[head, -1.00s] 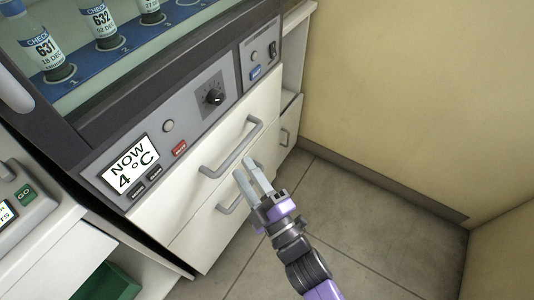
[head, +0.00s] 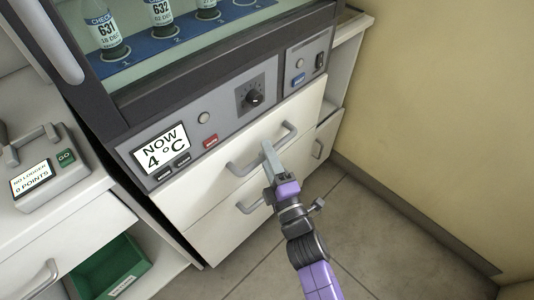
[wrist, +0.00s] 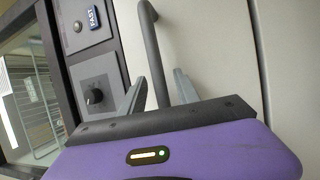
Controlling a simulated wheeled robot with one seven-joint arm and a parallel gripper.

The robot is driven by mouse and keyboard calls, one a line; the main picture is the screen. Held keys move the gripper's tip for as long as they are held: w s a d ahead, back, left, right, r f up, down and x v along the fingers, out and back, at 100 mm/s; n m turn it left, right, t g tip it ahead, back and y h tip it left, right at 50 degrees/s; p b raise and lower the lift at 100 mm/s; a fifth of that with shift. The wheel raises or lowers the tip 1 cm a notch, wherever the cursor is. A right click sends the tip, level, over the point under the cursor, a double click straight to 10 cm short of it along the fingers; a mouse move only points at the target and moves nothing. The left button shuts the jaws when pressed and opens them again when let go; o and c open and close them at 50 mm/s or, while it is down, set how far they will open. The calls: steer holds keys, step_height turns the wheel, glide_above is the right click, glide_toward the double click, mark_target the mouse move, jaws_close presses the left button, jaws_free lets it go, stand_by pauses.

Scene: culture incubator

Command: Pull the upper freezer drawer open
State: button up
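The upper drawer (head: 190,196) is a cream front under the cabinet's control panel, and it looks closed. Its grey bar handle (head: 246,163) runs slantwise across the front and also shows in the wrist view (wrist: 151,40). My gripper (head: 267,150) is at the middle of this handle. In the wrist view my gripper (wrist: 160,80) has one finger on each side of the bar, with gaps showing, so it looks open around the handle. The fingers overlap in the head view and hide part of the bar.
A lower drawer with its own handle (head: 247,207) is just below my gripper. The control panel with a black knob (head: 253,97) is above. A logger box (head: 48,170) stands on the left counter, a green bin (head: 112,268) beneath. Floor is free at right.

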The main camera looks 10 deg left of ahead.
steer(key=shift+w+a, duration=0.1)
jaws_close()
stand_by(1.4)
